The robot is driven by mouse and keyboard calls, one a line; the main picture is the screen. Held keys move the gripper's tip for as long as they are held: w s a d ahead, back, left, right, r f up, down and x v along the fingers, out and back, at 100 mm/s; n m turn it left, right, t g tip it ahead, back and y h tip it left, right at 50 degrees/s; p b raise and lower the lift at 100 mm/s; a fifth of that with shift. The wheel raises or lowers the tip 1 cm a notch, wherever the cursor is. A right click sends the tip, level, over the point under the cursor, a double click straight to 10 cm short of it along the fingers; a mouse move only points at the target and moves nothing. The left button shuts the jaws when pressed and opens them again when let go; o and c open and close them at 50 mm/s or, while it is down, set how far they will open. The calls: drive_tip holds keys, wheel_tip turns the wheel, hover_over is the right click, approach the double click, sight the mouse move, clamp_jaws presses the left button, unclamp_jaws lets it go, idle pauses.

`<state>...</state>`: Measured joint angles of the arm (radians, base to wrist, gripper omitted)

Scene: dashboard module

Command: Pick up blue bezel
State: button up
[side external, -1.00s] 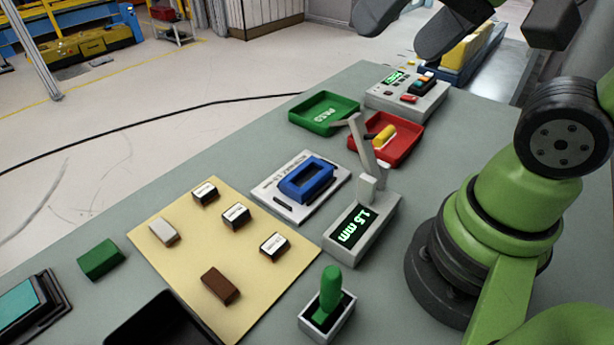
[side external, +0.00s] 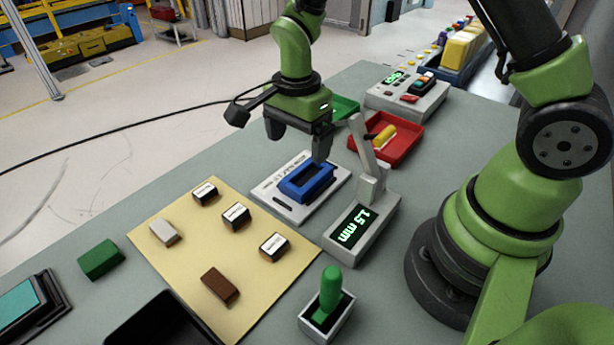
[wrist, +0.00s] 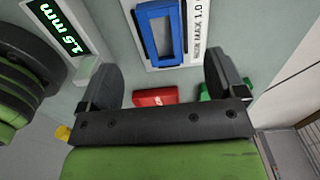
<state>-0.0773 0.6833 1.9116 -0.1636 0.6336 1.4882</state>
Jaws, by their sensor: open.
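The blue bezel (side external: 291,188) is a rectangular frame with an open middle. It lies on a white fixture plate (side external: 330,190) printed with dark lettering. In the wrist view the bezel (wrist: 145,35) shows near the top, beyond the fingertips and roughly between their lines. My gripper (side external: 298,150) is above the far side of the bezel, pointing down, with its fingers apart. In the wrist view the two dark fingers of my gripper (wrist: 160,75) are wide open with nothing between them. The gripper does not appear to touch the bezel.
A gauge (side external: 345,249) reading 1.5 mm, with a raised lever, stands close to the right of the plate. Behind are a red tray (side external: 408,146) with a yellow-handled item and a partly hidden green tray (side external: 345,107). A tan mat (side external: 190,255) with small blocks lies front left.

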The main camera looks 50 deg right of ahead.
sight(297, 179)
drive_tip(key=f, duration=0.9)
drive_tip(key=shift+a, duration=0.2)
drive_tip(key=c, duration=1.1)
drive_tip(key=shift+r, duration=0.1)
drive_tip(key=s+d+r+n, duration=0.1)
drive_tip(key=r+n, duration=0.4)
drive_tip(key=n, duration=0.1)
drive_tip(key=s+d+r+n, duration=0.1)
drive_tip(key=r+n, duration=0.4)
drive_tip(key=n, duration=0.1)
drive_tip(key=s+d+r+n, duration=0.1)
drive_tip(key=r+n, duration=0.5)
drive_tip(key=shift+s, duration=0.2)
